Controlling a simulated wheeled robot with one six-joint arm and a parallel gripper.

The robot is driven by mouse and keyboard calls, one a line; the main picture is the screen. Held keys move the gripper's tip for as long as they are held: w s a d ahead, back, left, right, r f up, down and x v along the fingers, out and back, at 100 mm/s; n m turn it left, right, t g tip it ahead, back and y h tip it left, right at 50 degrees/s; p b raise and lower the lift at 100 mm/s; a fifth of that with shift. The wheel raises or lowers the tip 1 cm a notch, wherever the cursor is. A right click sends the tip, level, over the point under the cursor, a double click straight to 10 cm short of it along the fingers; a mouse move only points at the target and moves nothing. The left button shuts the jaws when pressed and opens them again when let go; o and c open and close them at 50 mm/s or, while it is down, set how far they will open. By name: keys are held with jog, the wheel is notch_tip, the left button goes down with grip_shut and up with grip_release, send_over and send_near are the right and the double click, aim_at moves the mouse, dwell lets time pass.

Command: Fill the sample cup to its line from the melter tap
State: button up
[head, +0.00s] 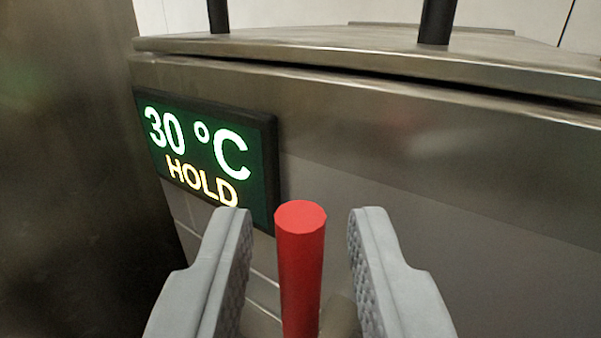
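My gripper (301,222) is open at the bottom middle of the head view, its two grey ridged fingers spread apart. A red round rod (301,265), which looks like a handle, stands between the fingers. A gap shows on both sides of the rod near its top. Its lower end runs out of the frame. A pale rounded shape (341,315) shows low behind the rod, partly hidden by the right finger. No sample cup shows, and I cannot tell whether the rod belongs to the melter tap.
A steel machine body (420,130) with a lid (350,50) and two black posts fills the back. Its display (205,150) reads "30 °C HOLD". A dark steel surface (70,180) stands close at the left. A tiled wall shows lower down behind the fingers.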

jog(key=shift+w, duration=0.7)
jog(key=shift+c, duration=0.2)
grip_shut()
jog(key=shift+d, duration=0.1)
jog(key=shift+s+d+f+m+t+h, duration=0.2)
jog(key=shift+s+d+m+t, duration=0.25)
jog(key=shift+m, duration=0.35)
jog(key=shift+s+d+f+m+t+h, duration=0.2)
jog(key=shift+s+d+m+t, duration=0.1)
jog(key=shift+d+m+t, duration=0.4)
jog(key=shift+s+d+f+m+t+h, duration=0.1)
jog(key=shift+s+d+m+t+h, duration=0.25)
jog(key=shift+m, duration=0.55)
jog(key=shift+o, duration=0.2)
grip_release()
jog(key=shift+s, duration=0.1)
